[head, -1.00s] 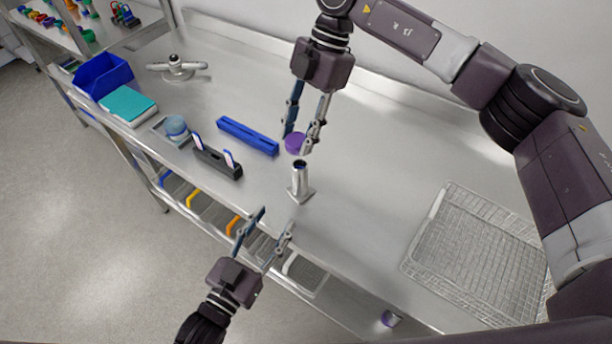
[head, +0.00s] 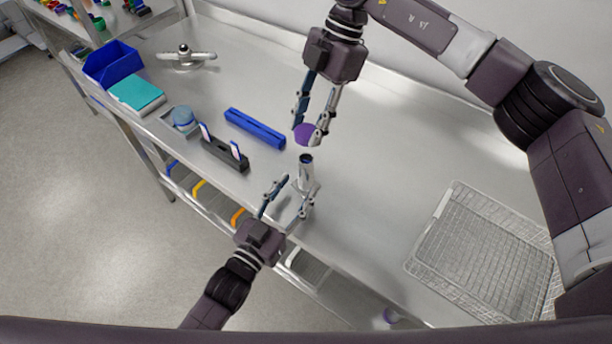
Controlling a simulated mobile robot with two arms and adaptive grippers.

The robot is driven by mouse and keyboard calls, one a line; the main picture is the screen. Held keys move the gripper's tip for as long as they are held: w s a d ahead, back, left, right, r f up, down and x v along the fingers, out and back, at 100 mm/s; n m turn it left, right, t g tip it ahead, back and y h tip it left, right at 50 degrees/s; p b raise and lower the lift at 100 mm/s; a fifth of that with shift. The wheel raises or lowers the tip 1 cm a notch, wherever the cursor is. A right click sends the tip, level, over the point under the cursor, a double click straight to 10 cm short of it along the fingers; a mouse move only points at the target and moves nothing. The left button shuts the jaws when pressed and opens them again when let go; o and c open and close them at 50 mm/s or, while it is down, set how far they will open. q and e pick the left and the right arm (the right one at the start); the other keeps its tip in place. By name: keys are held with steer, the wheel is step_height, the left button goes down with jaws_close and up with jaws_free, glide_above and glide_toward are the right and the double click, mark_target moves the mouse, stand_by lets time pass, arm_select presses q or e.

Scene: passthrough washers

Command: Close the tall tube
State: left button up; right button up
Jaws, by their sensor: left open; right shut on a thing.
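The tall tube (head: 307,172) is a silver metal cylinder on a flared foot, upright near the front edge of the steel table, its dark mouth open at the top. My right gripper (head: 311,130) is shut on a round purple cap (head: 305,134), held above and just behind the tube's mouth, apart from it. My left gripper (head: 287,199) is open at the table's front edge, in front of the tube. Its right finger is close to the tube's lower part and overlaps it in view; I cannot tell if they touch.
A blue bar (head: 255,128) and a black rack (head: 225,152) with upright pieces lie left of the tube. A wire basket (head: 483,250) is at right. A blue bin (head: 112,64) and teal box (head: 136,94) stand far left. The table's middle right is clear.

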mark_target(302, 180)
arm_select(q)
steer(key=x, duration=0.5)
steer(key=shift+w, duration=0.1)
steer(key=shift+c, duration=0.2)
jaws_close()
